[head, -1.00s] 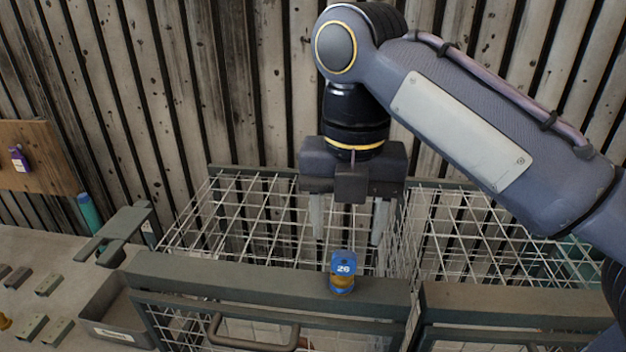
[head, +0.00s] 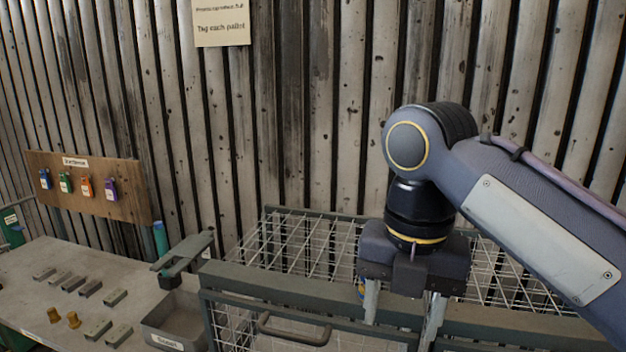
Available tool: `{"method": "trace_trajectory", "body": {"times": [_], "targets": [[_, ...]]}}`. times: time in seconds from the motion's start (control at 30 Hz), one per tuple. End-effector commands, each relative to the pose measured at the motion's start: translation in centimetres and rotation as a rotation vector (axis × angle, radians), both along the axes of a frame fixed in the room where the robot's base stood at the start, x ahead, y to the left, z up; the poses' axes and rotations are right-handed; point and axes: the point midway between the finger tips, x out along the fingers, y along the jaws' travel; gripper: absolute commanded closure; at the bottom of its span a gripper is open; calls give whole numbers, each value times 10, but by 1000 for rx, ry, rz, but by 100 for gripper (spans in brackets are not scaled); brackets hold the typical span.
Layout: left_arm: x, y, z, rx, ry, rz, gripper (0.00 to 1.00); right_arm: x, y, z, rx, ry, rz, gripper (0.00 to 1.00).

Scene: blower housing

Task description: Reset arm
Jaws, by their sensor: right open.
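My right gripper (head: 402,310) hangs from the right arm at the right of the head view, fingers pointing down, in front of the wire cage's top rail. Its fingers are apart and nothing shows between them. A small blue-and-yellow item (head: 361,288), the tag marked 28 in the earlier view, is mostly hidden behind the gripper's left finger. I cannot tell whether the finger touches it. My left gripper is out of view.
The wire cage (head: 300,278) stands against a corrugated wall. At left, a bench (head: 40,308) holds several grey blocks, brass pieces (head: 73,319) and a grey tray (head: 176,325). A wooden board (head: 85,183) carries several coloured tags. A sign (head: 222,22) hangs above.

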Motion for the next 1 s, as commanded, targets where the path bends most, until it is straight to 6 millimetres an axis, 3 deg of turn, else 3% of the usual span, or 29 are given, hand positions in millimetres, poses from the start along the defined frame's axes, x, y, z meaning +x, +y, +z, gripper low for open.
{"method": "trace_trajectory", "body": {"times": [0.37,0.57,0.67,0.83,1.0], "targets": [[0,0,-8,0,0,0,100,-8,-29,-34,77,-23,-389,45],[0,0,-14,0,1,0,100,-19,-53,-70,167,-26,-780,45],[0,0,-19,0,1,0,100,-29,-67,-96,236,-13,-1054,45],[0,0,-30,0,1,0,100,-59,-93,-164,430,72,-1736,45],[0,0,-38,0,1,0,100,-86,-102,-227,641,236,-2369,45]]}}
